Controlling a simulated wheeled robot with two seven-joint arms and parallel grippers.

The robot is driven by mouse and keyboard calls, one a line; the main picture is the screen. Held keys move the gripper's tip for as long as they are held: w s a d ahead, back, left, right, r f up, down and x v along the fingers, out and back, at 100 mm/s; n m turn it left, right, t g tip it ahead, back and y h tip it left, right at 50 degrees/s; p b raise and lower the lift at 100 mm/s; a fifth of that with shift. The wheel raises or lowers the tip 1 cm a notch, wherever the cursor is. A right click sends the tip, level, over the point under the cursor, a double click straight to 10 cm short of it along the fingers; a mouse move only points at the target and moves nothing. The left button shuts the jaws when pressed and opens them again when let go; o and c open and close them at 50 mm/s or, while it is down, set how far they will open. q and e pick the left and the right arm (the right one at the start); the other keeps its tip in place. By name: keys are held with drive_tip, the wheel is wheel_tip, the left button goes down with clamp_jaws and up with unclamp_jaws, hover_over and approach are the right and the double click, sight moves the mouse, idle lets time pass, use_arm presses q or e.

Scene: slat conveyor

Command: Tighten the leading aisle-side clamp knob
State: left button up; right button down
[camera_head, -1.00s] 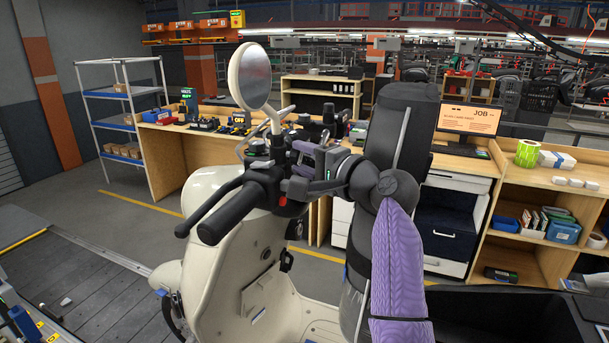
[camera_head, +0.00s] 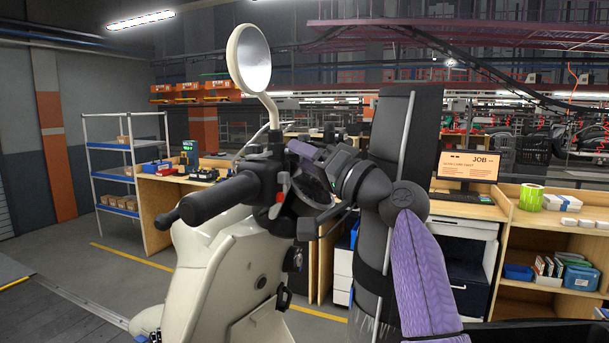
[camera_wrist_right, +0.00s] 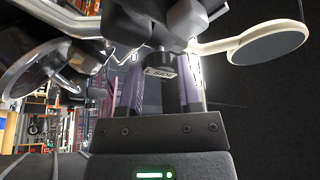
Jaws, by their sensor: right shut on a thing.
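The cream scooter (camera_head: 215,265) stands in the middle of the head view, its black handlebar grip (camera_head: 220,197) toward me. My right gripper (camera_head: 312,165) is at the handlebar's inner end, below the mirror. In the right wrist view, my right gripper's (camera_wrist_right: 162,50) two purple-sided fingers reach up around a dark knob-like part (camera_wrist_right: 160,58). It is shut on this part, which I take as the clamp knob; its outline is mostly hidden. A small label ending in "E SIDE" (camera_wrist_right: 159,73) shows between the fingers. My left gripper is not in view.
A round mirror (camera_head: 249,60) rises above the handlebar on a cream stalk. A blue-shelved rack (camera_head: 127,145) stands at the back left. A wooden bench with a job screen (camera_head: 469,166) is at the right.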

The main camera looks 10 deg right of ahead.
drive_tip(key=shift+f+n+y+b, duration=0.2)
drive_tip(key=shift+n+y+b, duration=0.15)
drive_tip(key=shift+n, duration=0.15)
drive_tip(key=c, duration=0.6)
unclamp_jaws()
drive_tip(key=shift+r, duration=0.1)
drive_tip(key=shift+o, duration=0.2)
drive_tip(key=b+v, duration=0.3)
drive_tip(key=v, duration=0.7)
